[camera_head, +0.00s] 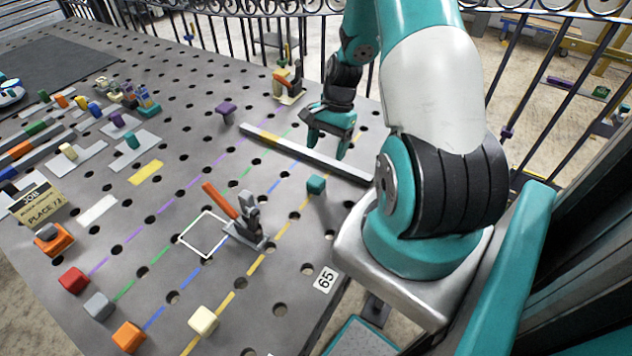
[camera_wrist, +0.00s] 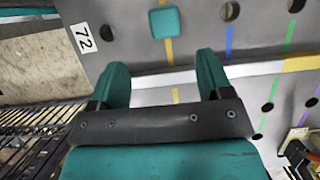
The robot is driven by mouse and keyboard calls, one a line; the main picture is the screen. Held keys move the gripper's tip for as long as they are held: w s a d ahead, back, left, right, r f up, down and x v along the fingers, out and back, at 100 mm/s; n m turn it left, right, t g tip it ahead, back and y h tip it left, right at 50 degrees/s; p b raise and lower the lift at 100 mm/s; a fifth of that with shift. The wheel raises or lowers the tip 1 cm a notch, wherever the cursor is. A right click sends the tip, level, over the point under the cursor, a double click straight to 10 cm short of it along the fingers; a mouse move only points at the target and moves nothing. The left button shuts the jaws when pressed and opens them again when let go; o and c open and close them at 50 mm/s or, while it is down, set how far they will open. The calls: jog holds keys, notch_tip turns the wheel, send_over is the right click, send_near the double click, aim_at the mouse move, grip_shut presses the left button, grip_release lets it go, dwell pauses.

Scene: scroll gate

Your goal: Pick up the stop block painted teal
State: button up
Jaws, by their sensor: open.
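The teal stop block (camera_head: 316,184) sits on the perforated grey table, on the near side of a long pale bar (camera_head: 305,154). In the wrist view the teal block (camera_wrist: 165,22) lies on a yellow line, beyond the fingertips and roughly centred between them. My gripper (camera_head: 328,150) is open and empty, with its fingers pointing down near the bar. Its two teal fingers also show in the wrist view (camera_wrist: 163,68), apart from the block. The bar (camera_wrist: 150,88) crosses the picture between the fingers there.
A toggle clamp with an orange handle (camera_head: 245,218) stands left of the teal block. A purple knob (camera_head: 226,109) and another clamp (camera_head: 289,83) stand farther back. Red (camera_head: 73,280), grey (camera_head: 98,305), orange (camera_head: 128,335) and cream (camera_head: 203,321) blocks line the near edge. Black railing (camera_head: 490,90) borders the table.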

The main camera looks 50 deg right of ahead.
aim_at(316, 179)
jog(key=p+x, duration=0.1)
jog(key=x, duration=0.3)
jog(key=shift+a+f, duration=0.1)
jog(key=shift+f, duration=0.15)
jog(key=shift+w+p+x, duration=0.1)
jog(key=shift+p+x, duration=0.5)
jog(key=shift+x, duration=0.75)
jog(key=shift+w+p+x, duration=0.15)
jog(key=shift+p+x, duration=0.45)
jog(key=shift+x, duration=0.7)
jog(key=shift+a, duration=0.15)
jog(key=c, duration=1.2)
jog(key=shift+r, duration=0.1)
